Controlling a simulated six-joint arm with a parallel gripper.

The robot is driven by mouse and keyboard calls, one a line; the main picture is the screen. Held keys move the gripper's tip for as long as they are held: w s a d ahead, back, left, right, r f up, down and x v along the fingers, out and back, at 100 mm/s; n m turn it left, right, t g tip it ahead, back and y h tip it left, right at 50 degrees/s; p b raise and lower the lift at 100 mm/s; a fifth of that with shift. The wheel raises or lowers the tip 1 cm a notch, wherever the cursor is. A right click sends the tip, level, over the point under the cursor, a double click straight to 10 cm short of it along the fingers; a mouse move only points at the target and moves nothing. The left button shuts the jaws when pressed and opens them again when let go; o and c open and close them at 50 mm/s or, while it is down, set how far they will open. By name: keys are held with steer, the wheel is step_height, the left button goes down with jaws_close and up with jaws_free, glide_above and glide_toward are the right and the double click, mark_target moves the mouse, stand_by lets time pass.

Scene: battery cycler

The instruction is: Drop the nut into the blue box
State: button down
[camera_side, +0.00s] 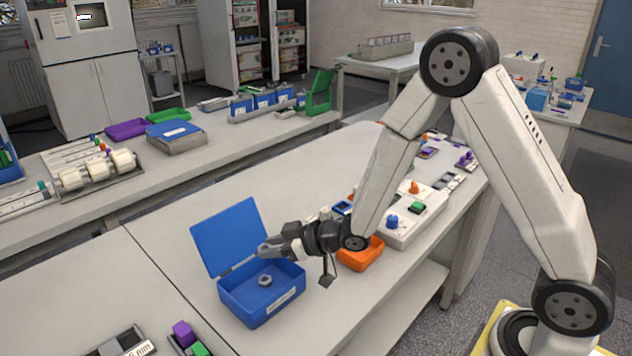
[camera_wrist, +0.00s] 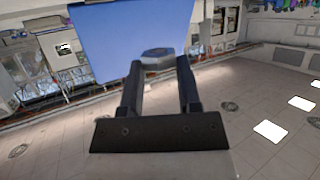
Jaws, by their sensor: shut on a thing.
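The blue box (camera_side: 240,299) stands on the front bench with its lid (camera_side: 226,237) raised at the back left. My gripper (camera_side: 268,250) reaches in from the right, nearly level, with its tips above the box opening and close to the lid. In the wrist view my gripper's two dark fingers (camera_wrist: 160,80) are shut on a grey hexagonal nut (camera_wrist: 157,55), with the blue lid (camera_wrist: 125,35) behind it. In the side view the held nut is hard to tell from the fingertips. A grey nut (camera_side: 265,281) also shows inside the box, below my gripper.
An orange bin (camera_side: 361,254) stands right of the box, under my wrist. Behind it is a pale fixture (camera_side: 412,226) with coloured knobs. Purple and green blocks (camera_side: 187,338) sit at the front edge.

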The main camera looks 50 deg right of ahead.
steer(key=shift+f, duration=2.7)
steer(key=shift+c, duration=1.1)
jaws_free()
steer(key=shift+s, duration=0.1)
steer(key=v, duration=0.7)
steer(key=shift+s+d+r, duration=0.2)
steer(key=shift+s, duration=0.05)
steer(key=shift+d, duration=0.1)
